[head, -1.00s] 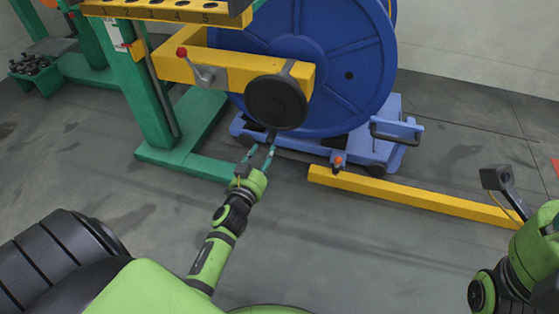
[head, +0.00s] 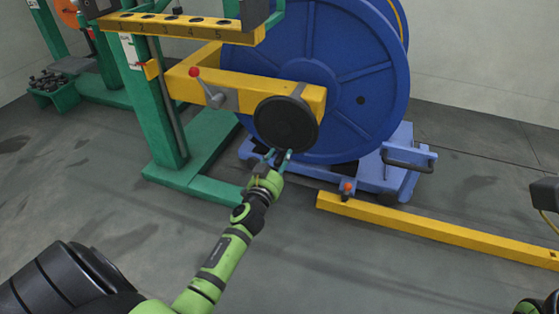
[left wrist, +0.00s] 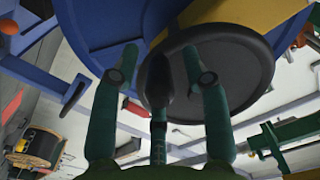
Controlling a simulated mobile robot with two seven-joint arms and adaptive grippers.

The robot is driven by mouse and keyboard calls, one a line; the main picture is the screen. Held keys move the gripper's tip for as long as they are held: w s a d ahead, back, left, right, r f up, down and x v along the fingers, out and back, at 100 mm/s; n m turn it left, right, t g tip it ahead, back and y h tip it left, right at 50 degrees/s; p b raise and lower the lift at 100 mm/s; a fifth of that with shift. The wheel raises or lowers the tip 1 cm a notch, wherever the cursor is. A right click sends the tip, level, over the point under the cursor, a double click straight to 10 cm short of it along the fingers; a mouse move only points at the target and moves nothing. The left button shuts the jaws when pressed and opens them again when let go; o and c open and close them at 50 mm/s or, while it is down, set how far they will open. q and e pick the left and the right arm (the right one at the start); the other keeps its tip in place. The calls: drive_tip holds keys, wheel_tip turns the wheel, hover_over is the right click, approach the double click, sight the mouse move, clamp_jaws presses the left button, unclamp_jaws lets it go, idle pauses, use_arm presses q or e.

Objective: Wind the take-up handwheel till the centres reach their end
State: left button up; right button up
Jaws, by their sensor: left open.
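The take-up handwheel (head: 286,124) is a black disc on the front of a yellow beam (head: 230,92). My left gripper (head: 279,154) is open at its lower rim. In the left wrist view the handwheel (left wrist: 237,70) fills the upper middle. Its dark handle (left wrist: 157,80) stands between the two spread teal fingers of my left gripper (left wrist: 160,58), with gaps on both sides. A large blue reel (head: 345,60) stands behind the beam. The centres cannot be made out. My right gripper's fingers do not show.
A red-knobbed lever (head: 208,92) sits on the beam left of the handwheel. A blue cart (head: 400,165) stands under the reel, and a yellow floor rail (head: 430,228) runs to the right. A green post (head: 153,110) stands left. The floor in front is open.

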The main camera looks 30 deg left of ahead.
use_arm(q)
clamp_jaws()
drive_tip(key=shift+d, duration=0.1)
